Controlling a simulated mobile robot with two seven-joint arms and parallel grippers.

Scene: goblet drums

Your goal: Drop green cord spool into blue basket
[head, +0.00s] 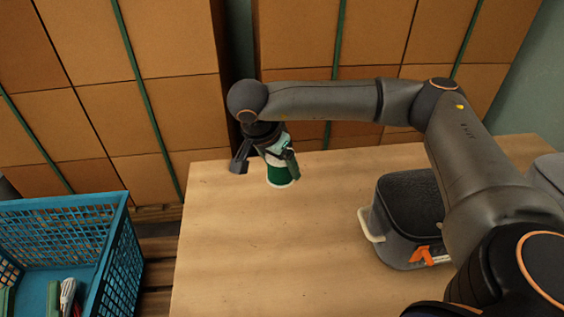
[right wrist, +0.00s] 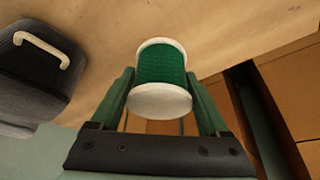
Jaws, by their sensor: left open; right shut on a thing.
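The green cord spool (head: 279,175), with white end flanges, is between the fingers of my right gripper (head: 268,163) over the back left part of the table. In the right wrist view the spool (right wrist: 161,66) sits between the two green fingers of the right gripper (right wrist: 163,98), which is shut on it. I cannot tell whether the spool touches the tabletop. The blue basket (head: 122,262) is at the lower left, left of the table and apart from the spool. My left gripper is not in view.
The wooden table (head: 250,255) is mostly bare. A dark grey bin (head: 405,215) with a pale handle and an orange clip stands on its right. Small items, including a white one (head: 67,293), lie inside the basket. Stacked brown boxes (head: 170,45) line the back.

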